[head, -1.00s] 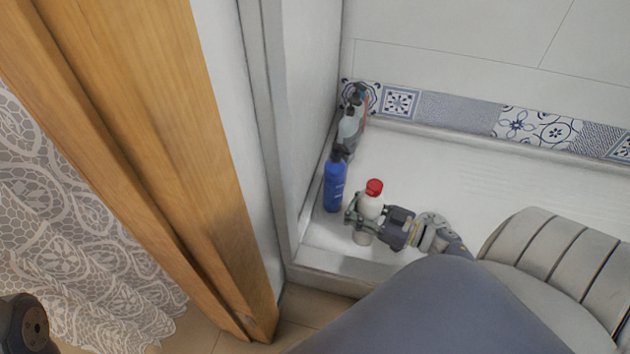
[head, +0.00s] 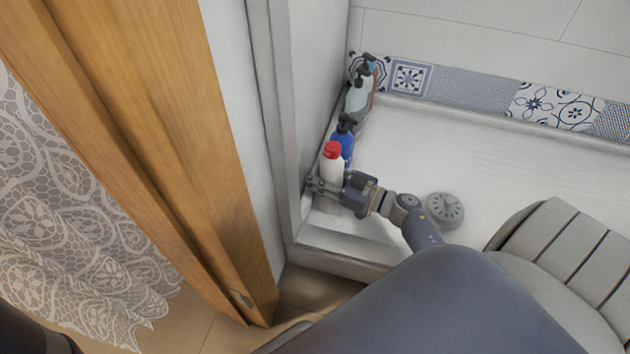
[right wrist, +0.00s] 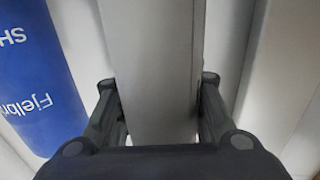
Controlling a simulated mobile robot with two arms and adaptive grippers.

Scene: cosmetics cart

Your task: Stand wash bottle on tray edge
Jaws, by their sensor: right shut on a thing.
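The wash bottle, white with a red cap (head: 333,166), is upright in my right gripper (head: 325,190) near the left front corner of the white shower tray (head: 480,150). The gripper is shut around its lower part, and the fingers partly hide it. In the right wrist view the bottle (right wrist: 152,60) is a grey upright shape between the two fingers (right wrist: 158,84). Whether its base touches the tray or its edge cannot be told. My left gripper is not in view.
A blue pump bottle (head: 346,138) stands just behind the held bottle; its label shows in the right wrist view (right wrist: 35,75). Other pump bottles (head: 358,98) stand farther back along the left wall. A round grey drain cover (head: 445,210) lies to the right. The tray's middle is clear.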

